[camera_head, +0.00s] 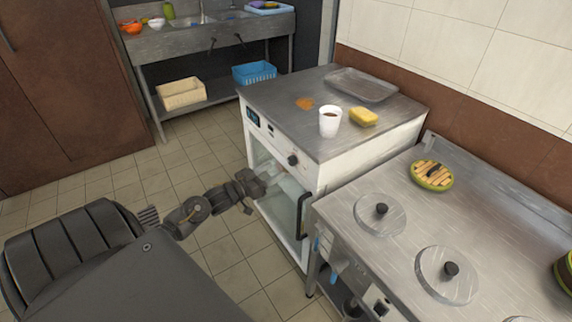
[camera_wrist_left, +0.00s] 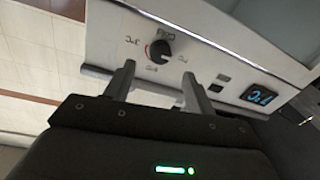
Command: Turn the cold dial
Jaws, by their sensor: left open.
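The cold dial (camera_head: 293,160) is a dark round knob on the white front panel of the metal-topped cabinet (camera_head: 284,131). In the left wrist view the dial (camera_wrist_left: 158,52) shows with a red mark and small lettering around it. My left gripper (camera_head: 264,177) is in front of the cabinet, left of and a little below the dial in the head view. In the left wrist view its two fingers (camera_wrist_left: 158,73) are open and empty, pointing toward the panel, with the dial just beyond and between the tips. My right gripper is not in view.
A lit display (camera_wrist_left: 258,96) sits on the panel. On the cabinet top are a white cup (camera_head: 330,122), a yellow sponge (camera_head: 363,117) and a tray (camera_head: 361,85). A glass door with a dark handle (camera_head: 304,215) is below. A steel counter with lids (camera_head: 380,213) stands at right.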

